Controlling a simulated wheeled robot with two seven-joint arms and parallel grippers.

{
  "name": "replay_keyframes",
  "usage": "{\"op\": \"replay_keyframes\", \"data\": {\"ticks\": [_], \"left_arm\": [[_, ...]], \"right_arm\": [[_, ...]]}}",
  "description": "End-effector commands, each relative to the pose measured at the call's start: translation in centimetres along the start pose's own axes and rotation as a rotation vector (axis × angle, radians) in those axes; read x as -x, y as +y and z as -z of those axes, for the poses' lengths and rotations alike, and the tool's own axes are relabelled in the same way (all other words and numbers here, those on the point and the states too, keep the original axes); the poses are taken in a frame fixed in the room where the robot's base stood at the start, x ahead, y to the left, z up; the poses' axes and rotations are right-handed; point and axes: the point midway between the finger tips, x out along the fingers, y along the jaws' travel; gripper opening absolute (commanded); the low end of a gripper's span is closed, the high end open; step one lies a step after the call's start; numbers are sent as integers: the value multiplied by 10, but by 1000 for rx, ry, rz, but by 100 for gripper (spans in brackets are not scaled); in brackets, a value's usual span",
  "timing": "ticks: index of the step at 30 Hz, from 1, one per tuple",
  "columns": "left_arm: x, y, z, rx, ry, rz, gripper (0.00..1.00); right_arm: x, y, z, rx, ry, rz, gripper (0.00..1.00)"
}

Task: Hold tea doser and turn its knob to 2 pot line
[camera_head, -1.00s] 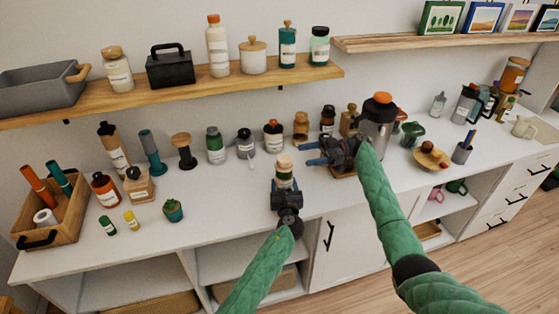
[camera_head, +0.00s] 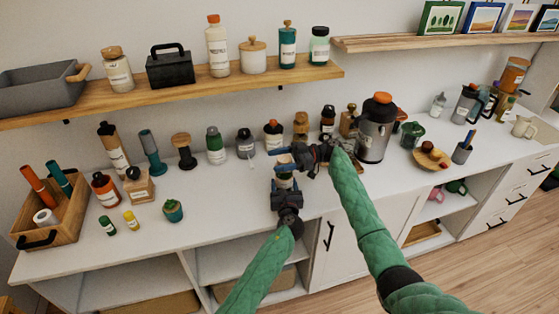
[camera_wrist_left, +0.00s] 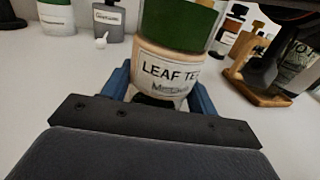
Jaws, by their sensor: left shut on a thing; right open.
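The tea doser (camera_wrist_left: 172,70) has a green band, a beige lower part and a "LEAF TE…" label in the left wrist view. It stands upright between the blue fingers of my left gripper (camera_head: 285,185), which is shut on its lower part. In the head view the doser (camera_head: 285,183) is mostly covered by my grippers. My right gripper (camera_head: 284,158) is open at the doser's top, its blue fingers spanning it. Whether they touch the knob, and the knob's lines, cannot be made out.
A large steel dispenser with an orange lid (camera_head: 372,135) stands right of my right gripper. The white counter (camera_head: 230,200) left of the doser is clear.

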Motion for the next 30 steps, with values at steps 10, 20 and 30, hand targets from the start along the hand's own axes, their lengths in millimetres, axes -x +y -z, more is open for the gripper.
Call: {"op": "replay_keyframes", "data": {"ticks": [10, 20, 30], "left_arm": [[0, 0, 0, 0, 1, 0, 24], [0, 0, 1, 0, 1, 0, 24], [0, -1, 1, -1, 0, 1, 24]], "right_arm": [[0, 0, 0, 0, 0, 0, 22], [-1, 0, -1, -1, 0, -44, 22], [-1, 3, -1, -1, 1, -274, 22]]}}
